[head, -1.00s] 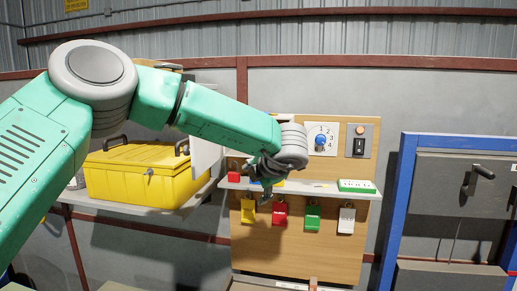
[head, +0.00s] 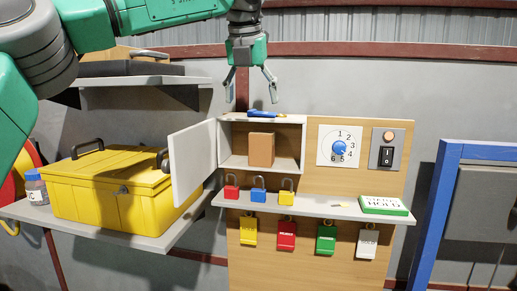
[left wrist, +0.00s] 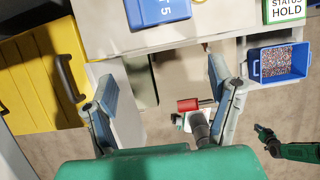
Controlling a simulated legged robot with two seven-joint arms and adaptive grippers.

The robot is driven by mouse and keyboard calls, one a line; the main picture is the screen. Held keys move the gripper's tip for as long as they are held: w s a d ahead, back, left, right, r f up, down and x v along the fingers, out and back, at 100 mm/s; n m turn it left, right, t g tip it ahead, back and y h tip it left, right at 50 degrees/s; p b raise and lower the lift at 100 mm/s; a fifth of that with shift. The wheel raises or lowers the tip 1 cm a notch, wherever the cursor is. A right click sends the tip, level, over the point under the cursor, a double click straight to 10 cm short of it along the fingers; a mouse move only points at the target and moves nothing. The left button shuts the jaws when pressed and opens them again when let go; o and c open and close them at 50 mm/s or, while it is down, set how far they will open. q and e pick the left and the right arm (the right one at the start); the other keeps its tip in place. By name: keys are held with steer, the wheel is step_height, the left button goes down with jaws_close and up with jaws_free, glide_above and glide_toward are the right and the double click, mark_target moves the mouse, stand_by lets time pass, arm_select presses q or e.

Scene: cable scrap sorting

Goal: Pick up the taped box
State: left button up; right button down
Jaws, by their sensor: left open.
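A plain brown box (head: 261,149) stands upright inside the open white cabinet (head: 233,161) in the head view. I cannot make out tape on it. My left gripper (head: 252,90) points down, open and empty, above the cabinet top and clear of the box. In the left wrist view, its two fingers (left wrist: 161,85) are spread wide with nothing between them, and I cannot make out the brown box. A green arm with a dark gripper (left wrist: 265,134), apparently my right one, shows small at the lower right there; its jaws are unclear.
The cabinet door (head: 194,162) stands open to the left. A blue object (head: 266,114) lies on the cabinet top. Several padlocks, including a red one (head: 231,187), stand on the shelf (head: 300,205) below. A yellow toolbox (head: 110,192) sits left. A blue bin (left wrist: 279,81) holds small pieces.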

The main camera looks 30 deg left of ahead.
arm_select(q)
glide_toward(258, 146)
steer(key=d+f, duration=0.1)
steer(key=f, duration=0.2)
steer(key=w+a+f, duration=0.2)
steer(key=f, duration=0.1)
steer(key=shift+w+a+p, duration=0.1)
steer(key=shift+p, duration=0.25)
steer(key=f, duration=0.1)
steer(key=w+f, duration=0.1)
steer(key=f, duration=0.1)
steer(key=shift+w+d, duration=0.2)
steer(key=shift+w, duration=0.05)
steer(key=shift+d+r, duration=0.15)
steer(key=shift+d, duration=0.35)
steer(key=shift+s+d+r, duration=0.1)
steer(key=shift+c, duration=0.8)
steer(key=c, duration=0.6)
steer(key=shift+s, duration=0.1)
steer(key=c, duration=0.7)
steer(key=shift+a, duration=0.6)
arm_select(e)
steer(key=shift+s+d+r, duration=0.35)
steer(key=shift+d, duration=0.1)
